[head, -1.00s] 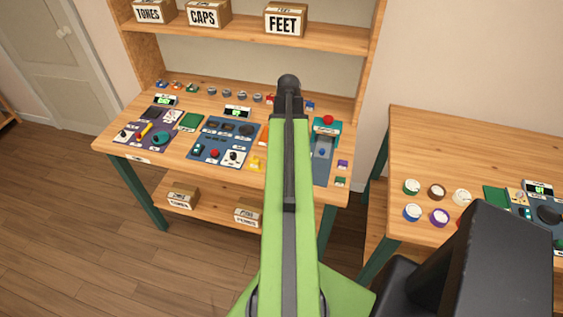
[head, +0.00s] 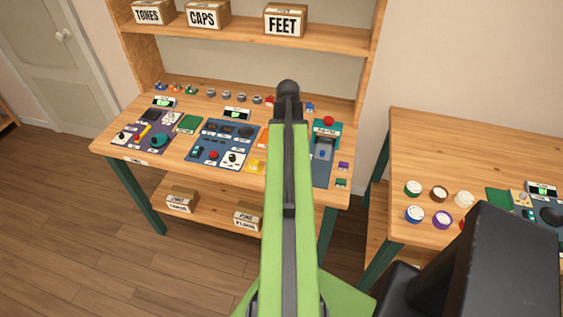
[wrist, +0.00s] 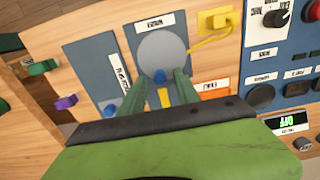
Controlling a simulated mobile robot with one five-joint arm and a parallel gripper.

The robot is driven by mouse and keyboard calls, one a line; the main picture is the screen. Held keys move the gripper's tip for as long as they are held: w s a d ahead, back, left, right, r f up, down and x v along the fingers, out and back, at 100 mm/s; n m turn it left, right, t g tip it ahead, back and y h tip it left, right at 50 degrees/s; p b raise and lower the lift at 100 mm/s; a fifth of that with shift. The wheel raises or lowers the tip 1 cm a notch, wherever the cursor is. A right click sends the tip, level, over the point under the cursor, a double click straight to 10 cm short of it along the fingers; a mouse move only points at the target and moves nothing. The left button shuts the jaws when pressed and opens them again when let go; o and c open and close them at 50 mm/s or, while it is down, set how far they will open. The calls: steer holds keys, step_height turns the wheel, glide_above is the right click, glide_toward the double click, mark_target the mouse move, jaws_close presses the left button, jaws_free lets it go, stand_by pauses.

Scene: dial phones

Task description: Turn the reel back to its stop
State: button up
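In the wrist view a round grey disc (wrist: 163,52), which looks like the reel, sits on a blue panel (wrist: 129,27). A small blue knob (wrist: 160,77) is at its edge nearest me. My gripper (wrist: 161,82) is open, with two green fingers apart, one on each side of the knob. I cannot tell whether either finger touches the knob or disc. A yellow strip (wrist: 165,97) shows between the fingers below the knob. In the head view my arm hides the gripper and the disc.
A blue panel with a slot and small blue knob (wrist: 109,109) lies left of the disc. A yellow part with a cable (wrist: 215,19) lies to the right. The workbench (head: 115,147) holds several other panels. A second table (head: 470,150) stands at the right.

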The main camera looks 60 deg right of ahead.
steer(key=shift+f+b, duration=0.9)
steer(key=shift+f, duration=0.1)
steer(key=shift+r, duration=0.15)
steer(key=shift+r+p, duration=0.1)
steer(key=shift+p, duration=0.2)
